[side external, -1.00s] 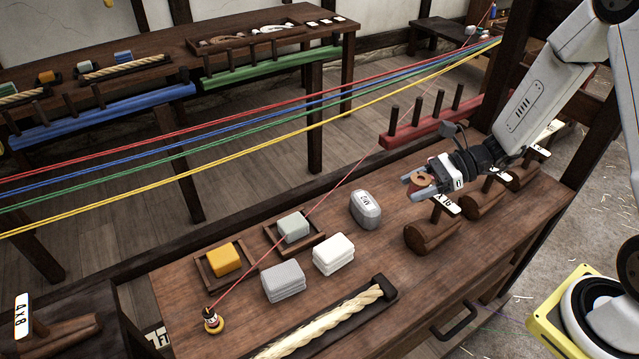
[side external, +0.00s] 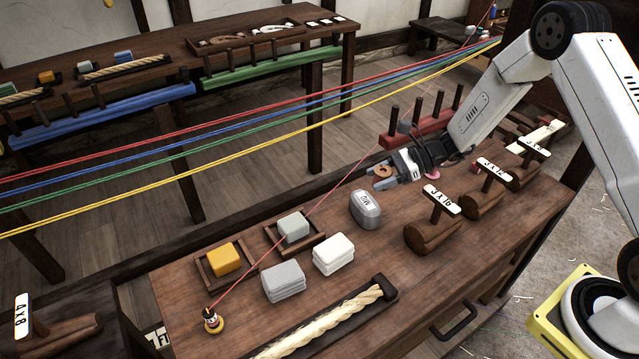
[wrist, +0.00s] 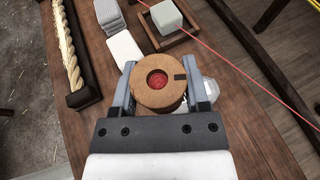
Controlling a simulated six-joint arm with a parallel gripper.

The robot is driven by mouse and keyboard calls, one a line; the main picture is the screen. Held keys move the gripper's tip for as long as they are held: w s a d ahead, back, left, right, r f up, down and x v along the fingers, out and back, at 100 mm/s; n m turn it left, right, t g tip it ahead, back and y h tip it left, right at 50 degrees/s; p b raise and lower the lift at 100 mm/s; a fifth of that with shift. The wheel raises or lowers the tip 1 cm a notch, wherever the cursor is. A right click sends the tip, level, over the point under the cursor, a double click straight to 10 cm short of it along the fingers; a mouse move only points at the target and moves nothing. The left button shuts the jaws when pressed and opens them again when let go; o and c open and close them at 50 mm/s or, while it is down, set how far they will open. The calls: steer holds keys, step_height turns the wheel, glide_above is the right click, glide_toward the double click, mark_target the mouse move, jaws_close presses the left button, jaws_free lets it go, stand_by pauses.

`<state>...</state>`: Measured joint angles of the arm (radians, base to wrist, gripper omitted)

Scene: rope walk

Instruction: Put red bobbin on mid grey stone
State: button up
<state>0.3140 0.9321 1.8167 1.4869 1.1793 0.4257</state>
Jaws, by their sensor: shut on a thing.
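The red bobbin has a wooden end disc (side external: 383,170) with a hole, and red shows inside the hole in the wrist view (wrist: 166,97). My gripper (side external: 383,178) is shut on it, with one finger on each side of the disc, and holds it above the bench. The mid grey stone (side external: 366,210) is a rounded grey block with a "MID" label, resting on the bench below and slightly left of my gripper. In the wrist view the stone (wrist: 208,88) is partly hidden behind the bobbin and a finger.
A thin red line (side external: 320,205) slants up across the bench past the stone. A white block (side external: 333,254), a grey block (side external: 283,281) and trays with a yellow block (side external: 225,259) and a pale block (side external: 293,226) lie left. Labelled wooden tools (side external: 433,233) stand right.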

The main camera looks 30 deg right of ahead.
glide_above(364, 201)
steer(key=shift+s+f, duration=0.15)
steer(key=shift+f, duration=0.95)
steer(key=shift+s+f, duration=0.1)
steer(key=shift+f, duration=0.95)
steer(key=shift+w+f, duration=0.15)
steer(key=shift+f, duration=0.05)
steer(key=shift+w+f, duration=0.15)
steer(key=shift+f, duration=1.5)
steer(key=shift+f, duration=0.1)
steer(key=o, duration=1.3)
steer(key=shift+c, duration=0.2)
